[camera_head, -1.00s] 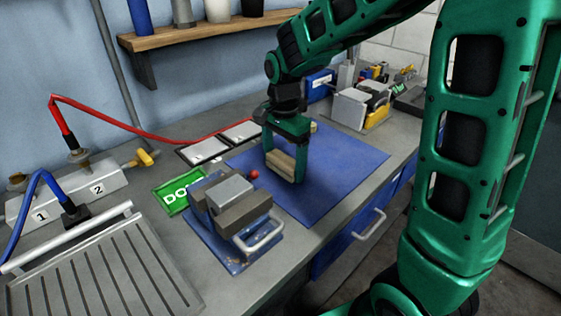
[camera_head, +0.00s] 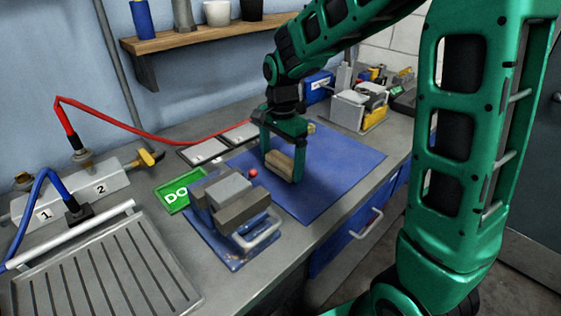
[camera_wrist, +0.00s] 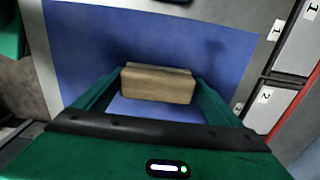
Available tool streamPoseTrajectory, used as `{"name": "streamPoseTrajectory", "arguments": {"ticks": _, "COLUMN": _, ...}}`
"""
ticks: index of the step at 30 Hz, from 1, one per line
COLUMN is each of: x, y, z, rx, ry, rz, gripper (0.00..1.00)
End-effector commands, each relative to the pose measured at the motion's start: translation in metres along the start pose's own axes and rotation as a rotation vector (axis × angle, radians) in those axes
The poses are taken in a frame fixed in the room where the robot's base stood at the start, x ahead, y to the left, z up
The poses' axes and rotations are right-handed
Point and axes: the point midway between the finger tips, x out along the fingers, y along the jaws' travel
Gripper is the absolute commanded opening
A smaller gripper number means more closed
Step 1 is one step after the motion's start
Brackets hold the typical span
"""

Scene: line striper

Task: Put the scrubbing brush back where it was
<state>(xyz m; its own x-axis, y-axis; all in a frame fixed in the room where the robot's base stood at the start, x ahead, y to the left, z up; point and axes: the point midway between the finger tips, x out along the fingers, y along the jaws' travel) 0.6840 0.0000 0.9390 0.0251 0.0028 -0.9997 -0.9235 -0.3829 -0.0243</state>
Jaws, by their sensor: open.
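A tan wooden block, which looks like the scrubbing brush (camera_head: 279,166), is at the blue mat (camera_head: 335,170) on the bench; no bristles show. In the wrist view the brush (camera_wrist: 157,85) lies crosswise between the fingers, with blue mat behind it. My gripper (camera_head: 282,160) points down over the mat with one finger on each side of the brush. Its jaws are open, and I cannot tell whether a finger touches the brush or whether the brush rests flat on the mat.
A grey vise (camera_head: 232,200) stands left of the mat, near a green tray (camera_head: 176,196). Two grey panels (camera_head: 204,152) lie behind the mat, near a red cable (camera_head: 150,137). Bins with parts (camera_head: 357,108) stand at the back right. The mat's right part is clear.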

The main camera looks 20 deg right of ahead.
Motion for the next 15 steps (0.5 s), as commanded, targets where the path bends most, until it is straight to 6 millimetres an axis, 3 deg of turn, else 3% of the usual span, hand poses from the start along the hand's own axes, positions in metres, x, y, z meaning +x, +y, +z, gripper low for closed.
{"name": "streamPoseTrajectory", "arguments": {"ticks": 1, "x": 0.013, "y": 0.010, "z": 0.003, "rx": -0.001, "ry": -0.009, "rz": 0.033, "gripper": 1.00}}
{"name": "streamPoseTrajectory", "arguments": {"ticks": 8, "x": 0.015, "y": 0.008, "z": 0.001, "rx": -0.001, "ry": -0.010, "rz": 0.036, "gripper": 1.00}}
{"name": "streamPoseTrajectory", "arguments": {"ticks": 11, "x": 0.010, "y": 0.007, "z": 0.001, "rx": -0.001, "ry": -0.010, "rz": 0.036, "gripper": 1.00}}
{"name": "streamPoseTrajectory", "arguments": {"ticks": 15, "x": -0.010, "y": 0.008, "z": 0.001, "rx": 0.000, "ry": -0.008, "rz": 0.031, "gripper": 1.00}}
